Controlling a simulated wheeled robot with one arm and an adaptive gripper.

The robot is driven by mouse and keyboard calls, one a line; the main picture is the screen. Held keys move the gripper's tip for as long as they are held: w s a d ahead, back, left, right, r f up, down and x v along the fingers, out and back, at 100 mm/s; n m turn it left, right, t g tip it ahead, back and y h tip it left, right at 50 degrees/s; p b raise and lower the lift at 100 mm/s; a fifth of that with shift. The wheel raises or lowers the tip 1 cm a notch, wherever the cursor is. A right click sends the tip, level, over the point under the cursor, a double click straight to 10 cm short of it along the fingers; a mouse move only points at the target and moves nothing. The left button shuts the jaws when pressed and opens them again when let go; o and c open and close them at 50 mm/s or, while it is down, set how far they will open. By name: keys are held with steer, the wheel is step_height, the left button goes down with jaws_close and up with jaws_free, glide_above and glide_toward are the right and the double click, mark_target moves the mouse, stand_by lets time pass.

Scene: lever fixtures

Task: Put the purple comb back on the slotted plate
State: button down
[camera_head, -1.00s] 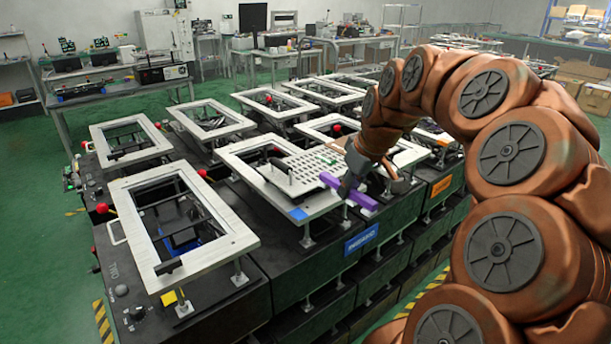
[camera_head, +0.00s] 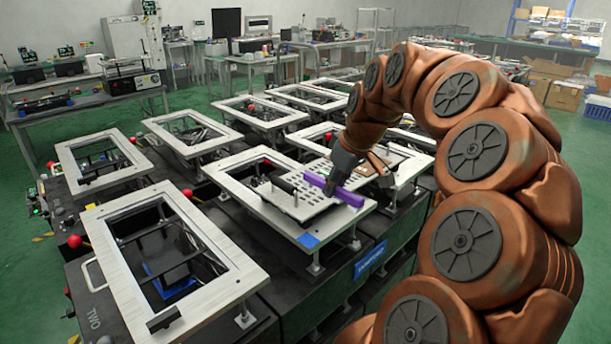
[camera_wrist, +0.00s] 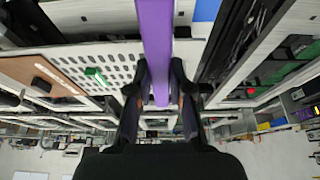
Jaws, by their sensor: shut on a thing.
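The purple comb (camera_head: 347,196) is a long straight bar, held by my gripper (camera_head: 334,184) at the front right corner of the nearest middle fixture. In the wrist view the comb (camera_wrist: 155,45) runs from the top edge down between the two dark fingers of my gripper (camera_wrist: 158,95), which are shut on it. The slotted plate (camera_head: 300,206) is a light panel with rows of dark holes, lying on the white fixture frame. In the wrist view the slotted plate (camera_wrist: 110,62) is left of the comb. I cannot tell whether the comb touches the plate.
A black handle (camera_head: 284,184) stands on the plate's left part. A blue square (camera_head: 308,240) marks the frame's front corner. White frames on black bases stand close around, including one at front left (camera_head: 85,240). Green floor is open at the far left.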

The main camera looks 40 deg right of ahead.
steer(key=w+d+p, duration=0.1)
steer(key=w, duration=0.3)
steer(key=w+d+p, duration=0.1)
steer(key=w+d, duration=0.1)
steer(key=w, duration=0.2)
steer(key=w+d+f, duration=0.1)
steer(key=w+d, duration=0.1)
steer(key=w, duration=0.2)
steer(key=shift+p, duration=0.4)
steer(key=shift+f+p, duration=0.5)
steer(key=shift+f, duration=1.35)
steer(key=c, duration=1.1)
jaws_free()
steer(key=shift+o, duration=0.2)
steer(key=b+v, duration=0.2)
steer(key=v, duration=1)
steer(key=shift+a, duration=0.15)
